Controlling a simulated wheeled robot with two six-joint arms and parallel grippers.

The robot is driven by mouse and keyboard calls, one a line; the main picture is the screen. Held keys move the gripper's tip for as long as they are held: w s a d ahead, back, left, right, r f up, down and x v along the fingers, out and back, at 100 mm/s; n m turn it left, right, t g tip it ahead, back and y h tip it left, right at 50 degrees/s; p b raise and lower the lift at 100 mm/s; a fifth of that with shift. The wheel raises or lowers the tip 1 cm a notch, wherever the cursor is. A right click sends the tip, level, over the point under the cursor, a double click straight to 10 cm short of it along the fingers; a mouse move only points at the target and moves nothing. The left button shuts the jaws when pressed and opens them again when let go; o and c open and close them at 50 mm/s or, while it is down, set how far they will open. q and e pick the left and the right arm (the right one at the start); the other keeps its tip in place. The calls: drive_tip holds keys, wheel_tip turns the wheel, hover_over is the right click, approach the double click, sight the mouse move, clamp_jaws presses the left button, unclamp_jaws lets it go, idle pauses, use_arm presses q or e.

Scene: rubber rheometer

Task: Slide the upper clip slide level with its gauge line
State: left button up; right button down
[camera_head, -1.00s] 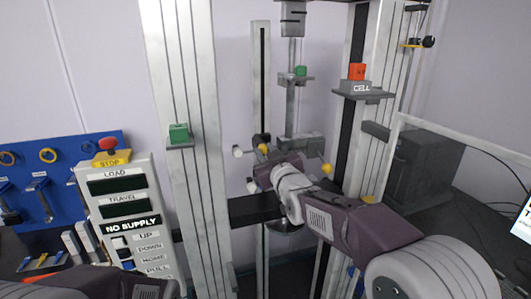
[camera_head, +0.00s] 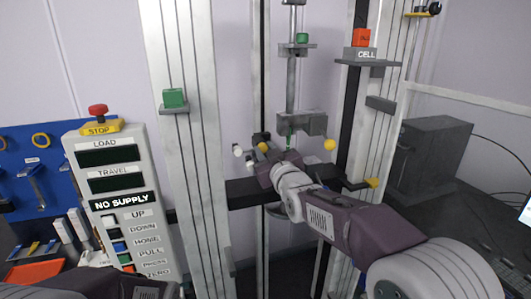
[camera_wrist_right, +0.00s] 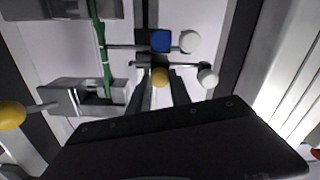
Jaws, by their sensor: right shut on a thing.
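My right gripper (camera_head: 264,162) is at the tester's middle, shut on the upper clip slide. In the right wrist view, the slide's yellow knob (camera_wrist_right: 160,77) shows between the fingertips. Two white knobs, one upper (camera_head: 238,149) and one lower (camera_head: 250,165), stand close together left of the gripper. The wrist view also shows a blue block (camera_wrist_right: 160,40) beside a white knob (camera_wrist_right: 190,40). Thin clip rods reach towards the green rubber strip (camera_wrist_right: 100,50), which hangs by the grey upper grip (camera_head: 301,123). I cannot make out the gauge line. My left gripper is out of view.
A control panel (camera_head: 105,180) with a red stop button (camera_head: 98,110) stands at the left. Tall pale columns (camera_head: 188,150) flank the work. Yellow grip knobs, upper (camera_head: 329,144) and lower (camera_head: 373,183), are right of the gripper. A dark box (camera_head: 430,150) stands further right.

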drive_tip(key=c, duration=1.2)
unclamp_jaws()
drive_tip(key=shift+w, duration=0.1)
drive_tip(key=shift+s+d+f, duration=0.1)
drive_tip(key=shift+s+f, duration=0.05)
drive_tip(key=shift+s, duration=0.25)
drive_tip(key=b+v, duration=0.2)
drive_tip(key=v, duration=0.6)
drive_tip(key=shift+s, duration=0.15)
